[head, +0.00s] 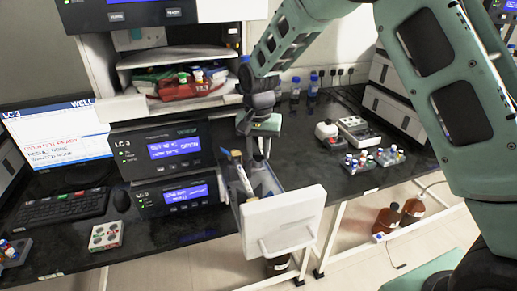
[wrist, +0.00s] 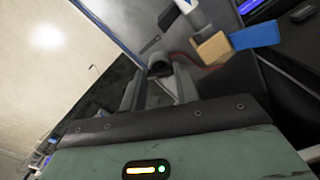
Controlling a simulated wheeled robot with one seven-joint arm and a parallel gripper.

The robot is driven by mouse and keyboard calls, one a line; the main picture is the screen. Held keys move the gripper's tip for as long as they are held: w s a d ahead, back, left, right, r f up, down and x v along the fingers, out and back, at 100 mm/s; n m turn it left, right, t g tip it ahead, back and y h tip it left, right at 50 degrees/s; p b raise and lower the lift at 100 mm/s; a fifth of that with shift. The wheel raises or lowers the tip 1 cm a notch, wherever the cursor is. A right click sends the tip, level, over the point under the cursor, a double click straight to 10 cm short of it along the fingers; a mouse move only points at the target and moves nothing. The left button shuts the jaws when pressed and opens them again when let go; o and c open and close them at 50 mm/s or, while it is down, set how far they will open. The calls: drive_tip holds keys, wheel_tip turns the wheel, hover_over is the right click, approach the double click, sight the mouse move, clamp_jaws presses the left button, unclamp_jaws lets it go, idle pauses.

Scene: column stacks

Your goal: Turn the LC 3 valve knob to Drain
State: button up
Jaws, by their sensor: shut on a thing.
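The LC 3 stack (head: 162,150) stands left of centre in the head view, with blue displays. Beside it a white-fronted drawer (head: 284,222) is pulled out toward me. My gripper (head: 263,147) reaches down over the back of the open drawer in the head view. In the wrist view my gripper (wrist: 158,88) has its two fingers on either side of a small dark grey round part, which looks like the valve knob (wrist: 160,64). The knob's marks, including Drain, cannot be read. The knob is hidden in the head view.
In the wrist view a tan block (wrist: 213,47) and a blue block (wrist: 255,35) lie close to the knob. A monitor (head: 58,132) and keyboard (head: 52,207) stand left. A vial rack (head: 372,160) stands right.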

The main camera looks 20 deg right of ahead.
sight(258, 154)
drive_tip(key=n, duration=0.3)
drive_tip(key=shift+n, duration=0.4)
drive_tip(key=n, duration=0.3)
drive_tip(key=shift+r+n+p, duration=0.1)
drive_tip(key=shift+n+p, duration=0.2)
drive_tip(key=shift+p, duration=0.1)
drive_tip(key=n, duration=0.3)
drive_tip(key=shift+p, duration=0.3)
drive_tip(key=shift+n+p, duration=0.3)
drive_tip(key=shift+n, duration=1.8)
drive_tip(key=o, duration=1)
wheel_tip(258, 154, up, 17)
drive_tip(key=b, duration=0.2)
drive_tip(key=shift+r+b, duration=0.15)
drive_tip(key=shift+b, duration=0.2)
